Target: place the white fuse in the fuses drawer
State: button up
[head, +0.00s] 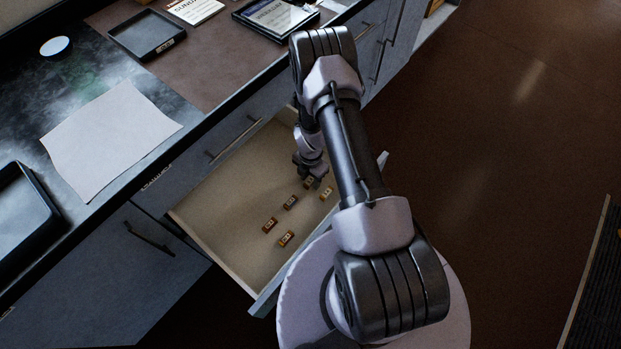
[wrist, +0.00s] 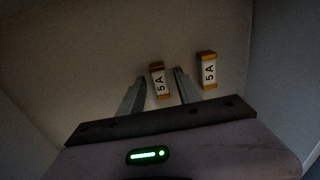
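The open drawer (head: 225,215) holds several small fuses with brown-orange ends. In the wrist view a fuse with a white band marked 5 A (wrist: 160,80) lies on the drawer floor between the fingertips of my gripper (wrist: 160,75). Small gaps show on both sides of it, so the gripper looks open around it. A second white-banded 5 A fuse (wrist: 208,70) lies just right of the right finger. In the head view my gripper (head: 311,175) reaches down inside the drawer's right part, close above a fuse (head: 309,183). Whether the fingers touch the fuse cannot be told.
Other fuses lie nearby in the drawer (head: 290,202) (head: 270,225) (head: 286,239). The drawer's side walls are close to my gripper. On the counter are a white sheet (head: 108,138), a black tray (head: 147,35) and another dark tray (head: 25,215).

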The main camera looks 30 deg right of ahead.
notch_tip(320, 180, up, 12)
jog(key=p, duration=0.5)
notch_tip(320, 180, up, 11)
jog(key=m+t, duration=0.1)
jog(key=m, duration=0.3)
send_over(311, 180)
jog(key=w+a, duration=0.2)
jog(key=w, duration=0.1)
jog(key=s+a+r+m+t, duration=0.15)
jog(key=r+m, duration=0.25)
jog(key=r, duration=0.4)
jog(key=a+r+m, duration=0.3)
jog(key=r, duration=0.6)
jog(key=s+a+r+m+t+y, duration=0.1)
jog(key=s+a+r+m, duration=0.4)
jog(key=s+r+m, duration=0.2)
jog(key=s+a+r+m+t+y, duration=0.1)
jog(key=s+a+r+m+t, duration=0.1)
jog(key=s+a+r+m, duration=0.3)
jog(key=s+r+m, duration=0.3)
jog(key=s+r, duration=0.1)
jog(key=s, duration=0.3)
jog(key=shift+r, duration=0.35)
